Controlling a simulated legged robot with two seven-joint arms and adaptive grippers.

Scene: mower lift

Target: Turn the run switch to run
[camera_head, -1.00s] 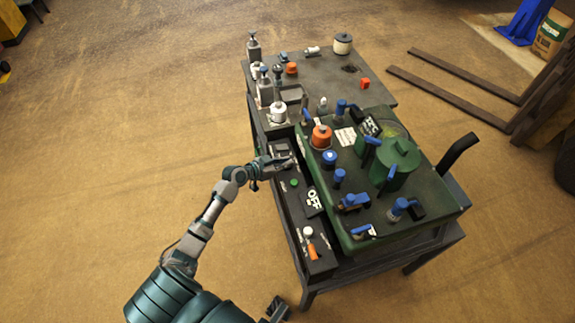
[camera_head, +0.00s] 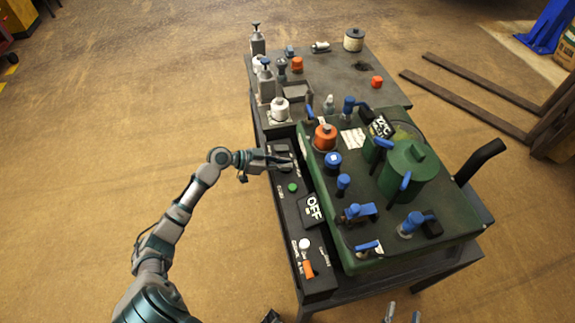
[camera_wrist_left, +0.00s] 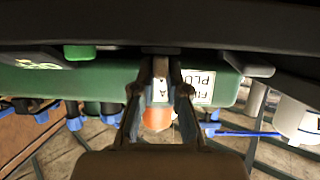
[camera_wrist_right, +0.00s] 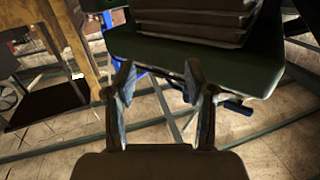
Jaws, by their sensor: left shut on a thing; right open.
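A narrow black control panel (camera_head: 287,205) runs along the left side of the green mower deck. It carries a green button (camera_head: 292,187), a black piece marked OFF (camera_head: 312,209) and an orange lever (camera_head: 309,269). My left gripper (camera_head: 287,161) is at the panel's far part, shut on a small switch piece. In the left wrist view this pale switch piece (camera_wrist_left: 160,90) with a dark mark sits between the fingers. I cannot read its setting; the fingers hide much of it. My right gripper (camera_head: 402,316) is open and empty at the bottom edge; its spread fingers show in the right wrist view (camera_wrist_right: 159,84).
The green deck (camera_head: 385,240) holds blue levers, an orange cap (camera_head: 325,136) and a green canister (camera_head: 404,172). Bottles and cans stand on the grey table (camera_head: 335,75) behind. Forklift tines (camera_head: 465,100) lie at right. The floor at left is clear.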

